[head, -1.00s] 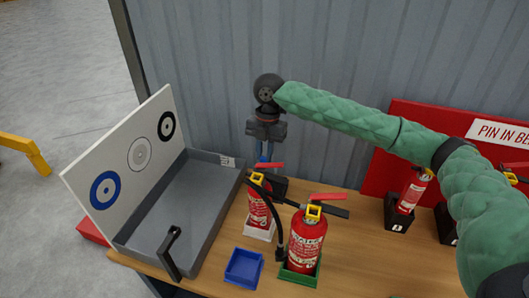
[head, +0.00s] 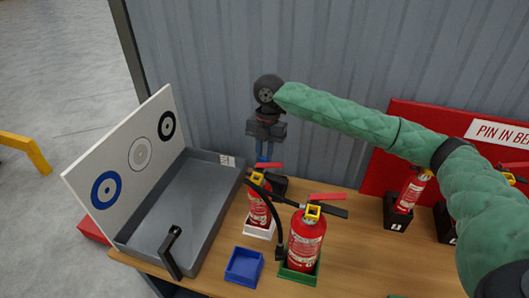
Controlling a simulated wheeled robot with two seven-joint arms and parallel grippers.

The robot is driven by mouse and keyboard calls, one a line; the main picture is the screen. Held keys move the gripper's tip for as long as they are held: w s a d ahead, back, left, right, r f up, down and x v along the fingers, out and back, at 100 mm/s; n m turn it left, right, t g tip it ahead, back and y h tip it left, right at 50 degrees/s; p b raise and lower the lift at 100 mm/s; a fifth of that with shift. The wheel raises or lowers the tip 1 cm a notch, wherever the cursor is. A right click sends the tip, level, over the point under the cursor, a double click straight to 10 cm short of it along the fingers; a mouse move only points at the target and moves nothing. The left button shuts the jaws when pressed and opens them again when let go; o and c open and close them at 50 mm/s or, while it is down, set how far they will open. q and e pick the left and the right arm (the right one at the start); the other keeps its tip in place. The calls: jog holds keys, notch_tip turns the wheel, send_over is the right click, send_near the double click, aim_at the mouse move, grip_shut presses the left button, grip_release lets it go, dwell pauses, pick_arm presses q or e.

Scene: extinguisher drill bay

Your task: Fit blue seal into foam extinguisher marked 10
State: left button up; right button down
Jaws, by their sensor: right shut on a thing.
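My right gripper (head: 265,157) points down just behind the head of the rear extinguisher (head: 259,207), which stands upright in a white tray (head: 259,231). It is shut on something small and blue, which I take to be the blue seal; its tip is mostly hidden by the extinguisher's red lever. A second red extinguisher (head: 305,242) with a yellow collar stands upright in a green tray (head: 299,275), in front and to the right. The number 10 is not readable on either. My left gripper is not in view.
An empty blue tray (head: 243,266) lies left of the green tray. A grey tray (head: 185,205) with a target board (head: 130,150) fills the left. More extinguishers (head: 411,192) stand in black stands at right before a red panel (head: 400,135). The wooden table (head: 365,250) is clear at front right.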

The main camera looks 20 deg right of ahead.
jog(key=shift+p, duration=0.45)
dwell(0.5)
jog(key=c, duration=1.2)
grip_release()
jog(key=shift+c, duration=0.2)
